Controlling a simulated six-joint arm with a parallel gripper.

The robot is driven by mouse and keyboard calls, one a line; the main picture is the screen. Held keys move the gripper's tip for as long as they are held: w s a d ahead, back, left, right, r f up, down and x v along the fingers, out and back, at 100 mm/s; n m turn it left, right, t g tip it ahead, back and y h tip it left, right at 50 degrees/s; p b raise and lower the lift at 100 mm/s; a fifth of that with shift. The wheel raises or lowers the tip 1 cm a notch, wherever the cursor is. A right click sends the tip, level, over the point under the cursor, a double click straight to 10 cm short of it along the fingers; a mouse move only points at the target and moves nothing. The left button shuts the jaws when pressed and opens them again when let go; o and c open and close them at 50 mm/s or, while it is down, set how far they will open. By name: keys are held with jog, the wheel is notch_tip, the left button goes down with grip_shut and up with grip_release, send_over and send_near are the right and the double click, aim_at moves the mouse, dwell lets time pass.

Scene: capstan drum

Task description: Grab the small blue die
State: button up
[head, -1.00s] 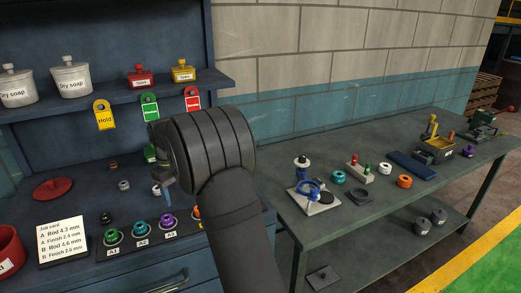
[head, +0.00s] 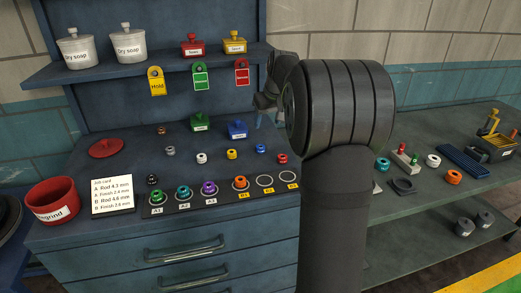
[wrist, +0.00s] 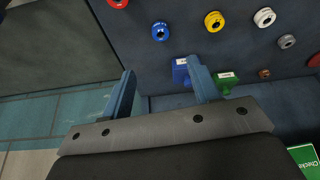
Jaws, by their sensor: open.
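The small blue die (head: 260,148) is a short ring lying on the blue bench top, between the yellow ring and the red ring. It also shows in the wrist view (wrist: 160,32), above and beyond my fingertips. My gripper (head: 268,119) is above the back right of the bench, behind the die in the head view, and partly hidden by my arm. In the wrist view its two blue fingers (wrist: 162,68) are wide apart with nothing between them, and the die is clear of them.
Yellow (head: 232,154), white (head: 202,158) and red (head: 282,159) rings lie nearby. A labelled rack (head: 212,201) holds larger dies in front.

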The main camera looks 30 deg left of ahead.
aim_at(261, 147)
jog(key=x, duration=1.3)
jog(key=shift+f, duration=0.45)
jog(key=c, duration=1.2)
jog(key=shift+o, duration=0.2)
jog(key=shift+r, duration=0.1)
